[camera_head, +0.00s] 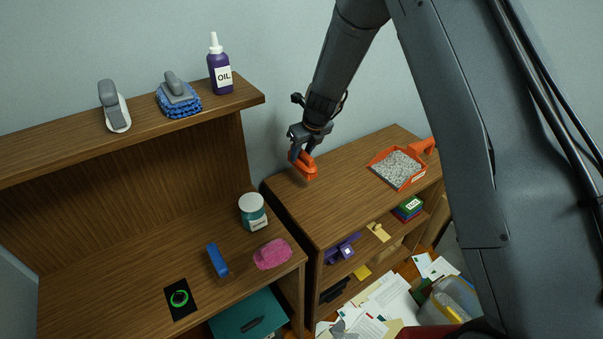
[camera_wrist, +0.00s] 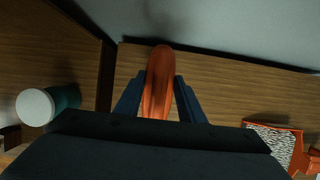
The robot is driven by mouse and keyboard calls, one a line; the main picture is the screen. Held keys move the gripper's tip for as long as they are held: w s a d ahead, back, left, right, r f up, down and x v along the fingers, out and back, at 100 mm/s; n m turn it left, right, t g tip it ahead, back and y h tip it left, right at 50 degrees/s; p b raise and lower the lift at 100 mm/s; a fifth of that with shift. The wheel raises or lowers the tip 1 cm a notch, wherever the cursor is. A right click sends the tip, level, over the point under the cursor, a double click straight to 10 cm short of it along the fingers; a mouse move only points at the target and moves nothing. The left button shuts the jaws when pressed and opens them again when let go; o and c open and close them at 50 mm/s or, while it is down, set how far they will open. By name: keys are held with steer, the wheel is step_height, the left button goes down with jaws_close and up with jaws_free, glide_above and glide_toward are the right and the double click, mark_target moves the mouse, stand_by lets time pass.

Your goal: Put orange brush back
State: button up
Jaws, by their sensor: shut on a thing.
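The orange brush (camera_head: 304,167) is in my gripper (camera_head: 300,152), above the left back part of the right cabinet's top. In the wrist view the brush (camera_wrist: 158,85) is clasped between the two dark fingers (camera_wrist: 158,100), its long side pointing away from the wrist. The orange dustpan (camera_head: 409,180), filled with grey shreds, lies on the same cabinet top to the right of the brush. It also shows in the wrist view (camera_wrist: 298,152) at the lower right. The brush is apart from the dustpan. Whether the brush touches the wood is hard to tell.
The cabinet top (camera_head: 345,180) is clear between brush and dustpan. To the left stands a desk (camera_head: 130,265) with a teal jar (camera_head: 253,212), pink cloth (camera_head: 272,254) and blue block (camera_head: 217,260). An upper shelf (camera_head: 50,140) holds a purple oil bottle (camera_head: 219,66). Papers litter the floor.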

steer(key=shift+f+p, duration=0.35)
steer(key=shift+f, duration=3.05)
steer(key=o, duration=1.1)
steer(key=shift+f, duration=0.1)
steer(key=shift+o, duration=0.2)
